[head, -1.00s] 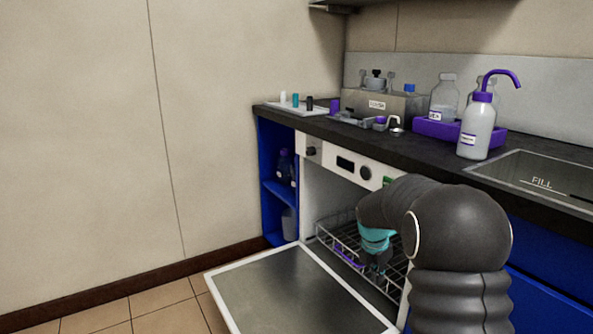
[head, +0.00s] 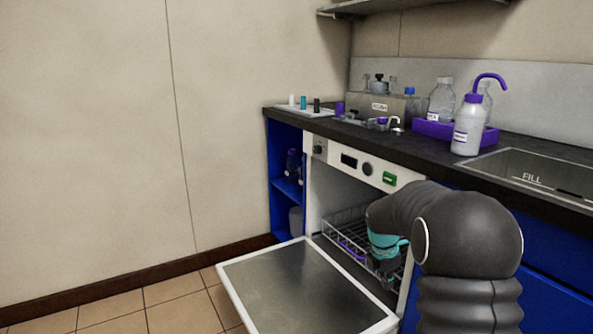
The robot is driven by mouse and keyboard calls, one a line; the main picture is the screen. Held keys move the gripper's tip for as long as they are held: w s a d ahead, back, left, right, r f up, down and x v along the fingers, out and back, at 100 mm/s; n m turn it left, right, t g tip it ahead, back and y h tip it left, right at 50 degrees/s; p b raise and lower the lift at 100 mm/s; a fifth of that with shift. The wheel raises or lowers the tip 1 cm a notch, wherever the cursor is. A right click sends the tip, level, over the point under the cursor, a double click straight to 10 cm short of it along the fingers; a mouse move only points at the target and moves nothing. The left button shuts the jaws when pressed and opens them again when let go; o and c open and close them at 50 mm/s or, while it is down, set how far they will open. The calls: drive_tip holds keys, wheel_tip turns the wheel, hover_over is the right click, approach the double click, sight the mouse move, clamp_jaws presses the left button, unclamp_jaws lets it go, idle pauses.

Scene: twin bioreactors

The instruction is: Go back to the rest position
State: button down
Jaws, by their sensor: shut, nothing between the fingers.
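My gripper (head: 387,274) is small and dark in the head view, below the teal band (head: 386,244) of my wrist. It points down in front of the open washer's wire rack (head: 345,225), and its fingers look shut and empty. My dark arm covers the right part of the washer opening and part of the rack. I cannot tell whether the gripper is inside the rack or just in front of it.
The washer door (head: 300,290) is folded down low ahead of me. A dark counter (head: 420,150) above holds a purple tray (head: 435,130), a white wash bottle (head: 467,130) and a sink (head: 540,170). A blue open cabinet (head: 285,185) stands left. Tiled floor is free at lower left.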

drive_tip(key=s+a+r+m+t+p, duration=0.1)
drive_tip(key=s+a+r+m, duration=0.2)
drive_tip(key=s, duration=0.9)
drive_tip(key=s+a+r+m+t+y, duration=0.1)
drive_tip(key=s+a+r+m, duration=0.2)
drive_tip(key=s+r+m, duration=0.4)
drive_tip(key=s+a+r+m+t+y+p, duration=0.1)
drive_tip(key=s+a+r+m+t, duration=0.1)
drive_tip(key=s+r+m, duration=0.4)
drive_tip(key=s+m, duration=0.5)
drive_tip(key=s, duration=0.5)
drive_tip(key=shift+s+a+m+p, duration=0.3)
drive_tip(key=shift+s+a+m, duration=0.05)
drive_tip(key=shift+a+m, duration=0.05)
